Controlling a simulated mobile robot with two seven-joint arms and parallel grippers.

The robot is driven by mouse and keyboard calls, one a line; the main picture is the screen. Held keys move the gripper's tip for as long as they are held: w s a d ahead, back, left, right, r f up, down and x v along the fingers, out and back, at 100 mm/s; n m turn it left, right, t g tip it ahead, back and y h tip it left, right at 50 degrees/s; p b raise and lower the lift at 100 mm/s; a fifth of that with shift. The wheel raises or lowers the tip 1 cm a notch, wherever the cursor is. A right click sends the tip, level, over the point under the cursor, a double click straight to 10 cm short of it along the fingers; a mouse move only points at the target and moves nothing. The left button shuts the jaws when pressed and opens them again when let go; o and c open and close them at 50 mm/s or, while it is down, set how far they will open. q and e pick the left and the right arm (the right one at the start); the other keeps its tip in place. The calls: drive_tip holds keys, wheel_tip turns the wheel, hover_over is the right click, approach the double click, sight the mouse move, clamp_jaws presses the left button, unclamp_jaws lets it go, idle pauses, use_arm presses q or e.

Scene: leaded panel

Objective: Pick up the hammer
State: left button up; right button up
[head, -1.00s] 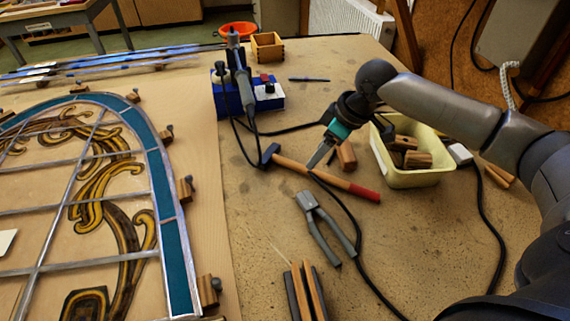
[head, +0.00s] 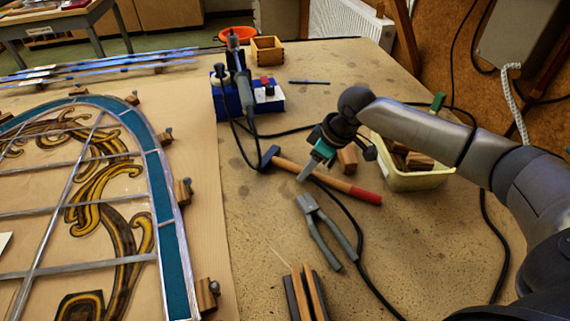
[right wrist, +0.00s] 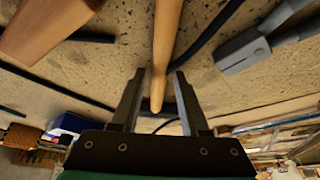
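The hammer (head: 325,179) lies on the brown bench with its dark head at the left and its red grip at the right. My right gripper (head: 304,177) is over the wooden handle, between the head and the red grip. In the right wrist view the gripper (right wrist: 157,78) is open, with one finger on each side of the hammer's handle (right wrist: 167,40). The fingers look apart from the wood; whether the tips reach down beside it I cannot tell. My left gripper is in no view.
Grey pliers (head: 325,230) lie just in front of the hammer. A black cable passes under the handle. A wooden block (head: 347,158) and a yellow tub (head: 416,178) stand behind and right. A blue soldering station (head: 250,98) stands behind; the leaded panel (head: 170,220) is left.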

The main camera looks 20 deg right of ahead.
clamp_jaws()
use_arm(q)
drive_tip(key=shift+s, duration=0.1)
use_arm(e)
drive_tip(key=shift+r, duration=0.1)
idle(0.3)
